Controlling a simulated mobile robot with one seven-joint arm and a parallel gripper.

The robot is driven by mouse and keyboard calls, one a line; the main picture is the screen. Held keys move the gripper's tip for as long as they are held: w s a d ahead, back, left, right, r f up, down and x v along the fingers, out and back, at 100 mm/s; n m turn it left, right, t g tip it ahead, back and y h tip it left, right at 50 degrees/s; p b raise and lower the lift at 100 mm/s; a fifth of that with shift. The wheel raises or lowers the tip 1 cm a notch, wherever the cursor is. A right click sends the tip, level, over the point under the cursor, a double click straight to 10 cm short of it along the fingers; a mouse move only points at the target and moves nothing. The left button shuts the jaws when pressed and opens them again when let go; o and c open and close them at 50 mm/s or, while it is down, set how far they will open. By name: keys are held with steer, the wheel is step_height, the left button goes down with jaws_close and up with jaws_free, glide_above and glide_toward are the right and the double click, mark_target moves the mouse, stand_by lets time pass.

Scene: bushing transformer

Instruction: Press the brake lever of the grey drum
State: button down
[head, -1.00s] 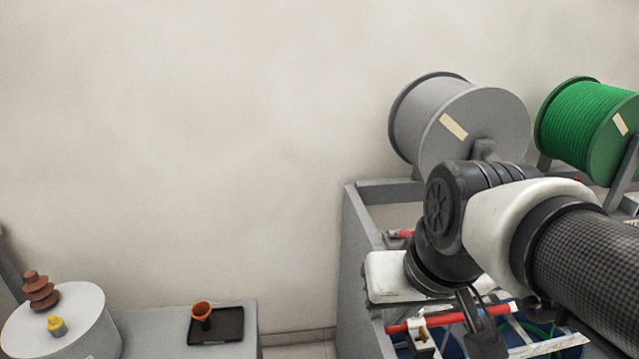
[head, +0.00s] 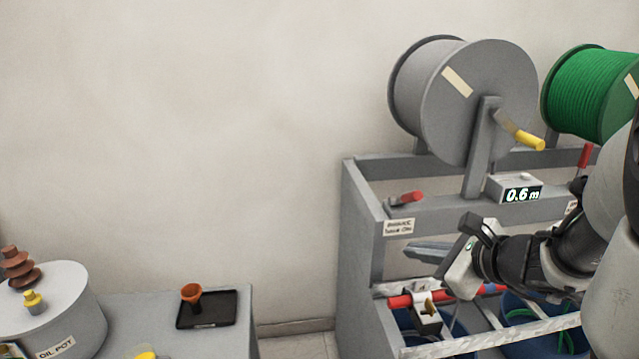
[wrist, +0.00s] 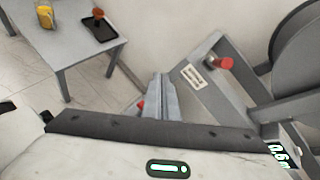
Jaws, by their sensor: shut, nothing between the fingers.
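The grey drum (head: 440,90) sits on a grey stand at the right of the head view, with a yellow-handled crank (head: 530,140) on its side. A short lever with a red grip (head: 407,197) lies on the stand's front rail at the left, above a small label; I take it for the grey drum's brake lever. In the wrist view the red grip (wrist: 221,63) is right of and beyond my fingers. My gripper (head: 408,250) is shut and empty, below the lever in the head view and pointing left. It also shows in the wrist view (wrist: 158,78), apart from the lever.
A meter box (head: 515,189) reading 0.6 m stands on the rail. The green drum (head: 590,95) is at right, with another red lever (head: 585,155) near it. A red bar (head: 400,301) with a clamp runs below my gripper. A low table with a black tray (head: 222,308) is at left.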

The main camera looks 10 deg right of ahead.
mark_target(407, 199)
steer(key=w+d+m+t+h+b, duration=0.1)
steer(key=d+m+t+h, duration=0.1)
steer(key=d+m, duration=0.5)
steer(key=shift+w+d+r+t+h, duration=0.25)
steer(key=shift+d+r+t+h, duration=0.15)
steer(key=shift+h, duration=0.3)
steer(key=w+a, duration=0.1)
steer(key=w, duration=1)
steer(key=shift+w+a+f+b, duration=0.15)
steer(key=shift+w+a+b, duration=0.15)
steer(key=shift+a, duration=0.1)
